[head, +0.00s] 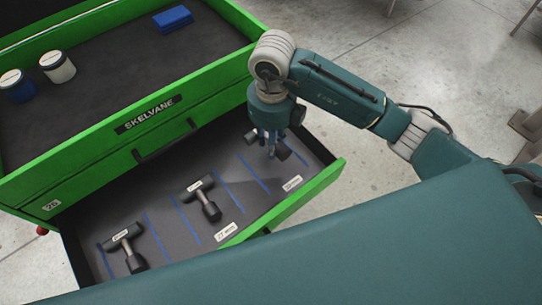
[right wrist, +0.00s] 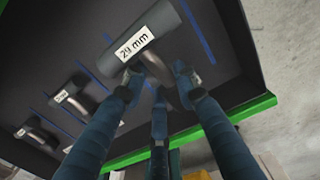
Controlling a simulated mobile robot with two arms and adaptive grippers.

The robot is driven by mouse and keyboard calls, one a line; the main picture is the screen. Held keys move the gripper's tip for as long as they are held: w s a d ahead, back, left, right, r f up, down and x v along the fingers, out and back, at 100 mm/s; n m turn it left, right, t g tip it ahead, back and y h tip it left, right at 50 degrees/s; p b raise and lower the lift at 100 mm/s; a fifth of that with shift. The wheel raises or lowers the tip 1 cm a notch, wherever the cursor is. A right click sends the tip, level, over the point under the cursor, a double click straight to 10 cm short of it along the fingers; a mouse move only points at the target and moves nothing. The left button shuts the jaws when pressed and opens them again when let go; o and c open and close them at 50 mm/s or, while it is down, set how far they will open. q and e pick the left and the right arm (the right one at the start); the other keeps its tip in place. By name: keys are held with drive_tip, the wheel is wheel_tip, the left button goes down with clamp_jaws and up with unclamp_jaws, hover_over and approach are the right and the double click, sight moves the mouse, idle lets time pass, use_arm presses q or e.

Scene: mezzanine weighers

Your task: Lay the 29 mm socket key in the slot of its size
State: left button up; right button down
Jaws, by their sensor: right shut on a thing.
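The 29 mm socket key (right wrist: 164,20) has a dark cross handle with a white "29 mm" label and a metal shank. In the right wrist view my right gripper (right wrist: 158,85) has its fingers closed around the shank. In the head view the right gripper (head: 269,146) hides much of the key, and its dark end (head: 283,153) shows beside the fingers. It is over the right part of the open drawer (head: 328,178), near the slot label "29 mm" (head: 291,184). I cannot tell whether the key touches the drawer floor. My left gripper is not in view.
Blue lines divide the drawer into slots. Two other socket keys (head: 202,190) (head: 124,240) lie to the left. The green cabinet top (head: 190,60) carries two jars (head: 57,67) (head: 17,86) and a blue block (head: 174,19).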

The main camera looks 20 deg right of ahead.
sight(271, 164)
drive_tip(key=shift+f, duration=3.7)
drive_tip(key=shift+f, duration=0.1)
drive_tip(key=c, duration=1.3)
unclamp_jaws()
wheel_tip(271, 164, up, 12)
drive_tip(key=shift+r+b, duration=0.15)
drive_tip(key=shift+b, duration=0.2)
